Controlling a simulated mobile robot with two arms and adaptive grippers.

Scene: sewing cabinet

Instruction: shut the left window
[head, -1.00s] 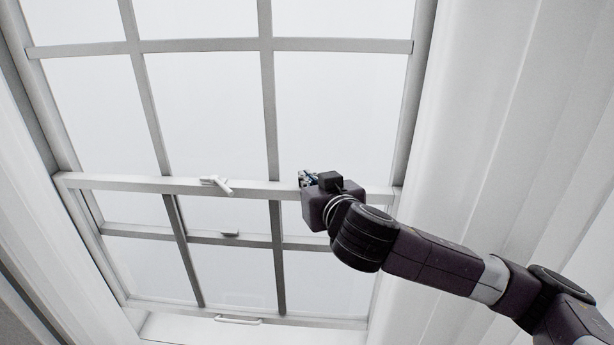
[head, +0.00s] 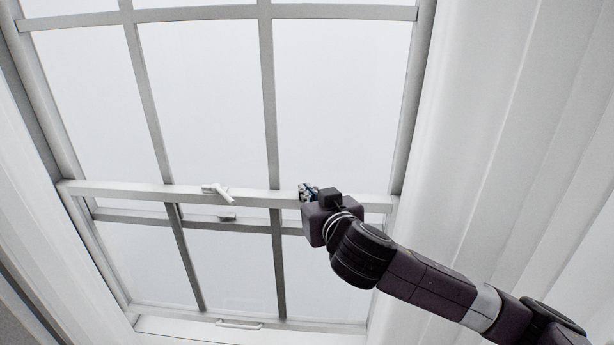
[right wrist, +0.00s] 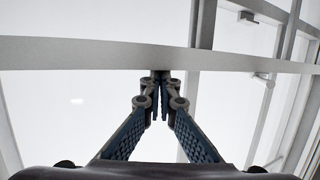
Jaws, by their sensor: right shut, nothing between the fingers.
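The window has two sashes. The front lower sash has a top rail (head: 130,190) with a white latch lever (head: 216,191) on it and a pull handle (head: 239,323) at its bottom. Behind it, the other sash's lower rail (head: 130,217), with a small catch (head: 227,216), shows a little below the top rail. My right gripper (head: 307,189) is shut and empty at the top rail, right of the latch lever. In the right wrist view its fingertips (right wrist: 161,76) meet at a horizontal bar (right wrist: 90,54); I cannot tell whether they touch it. My left gripper is not in view.
A pale curtain (head: 510,150) hangs to the right of the window, behind my right arm. Another pale panel stands at the left edge (head: 35,190). A sill (head: 250,335) runs below the window.

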